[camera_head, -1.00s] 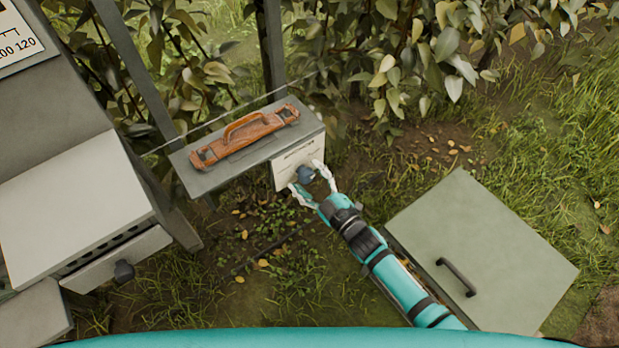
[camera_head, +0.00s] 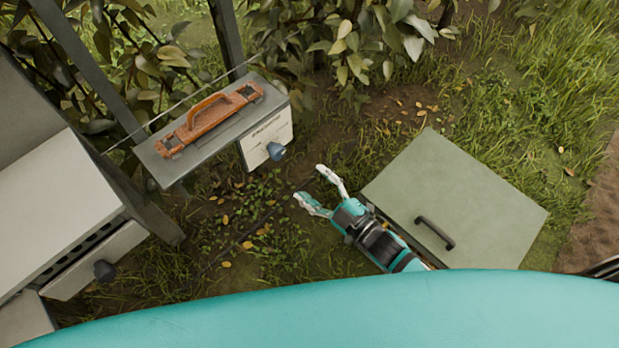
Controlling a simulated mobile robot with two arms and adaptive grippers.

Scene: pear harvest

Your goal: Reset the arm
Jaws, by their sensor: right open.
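My right gripper (camera_head: 322,188) is open and empty above the grass, with its fingers pointing up and to the left. It is apart from the blue-grey knob (camera_head: 276,151) on the white panel (camera_head: 262,139), which sits at the right end of a grey shelf. The right arm comes in from the bottom right, and its lower part is hidden behind my teal body. My left gripper does not show.
An orange-brown tool with a handle (camera_head: 209,118) lies on the grey shelf (camera_head: 160,178). A green-grey lid with a black handle (camera_head: 480,200) is close to the right of my arm. A white cabinet (camera_head: 60,200) with a drawer (camera_head: 80,275) stands at the left. Leafy bushes grow behind.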

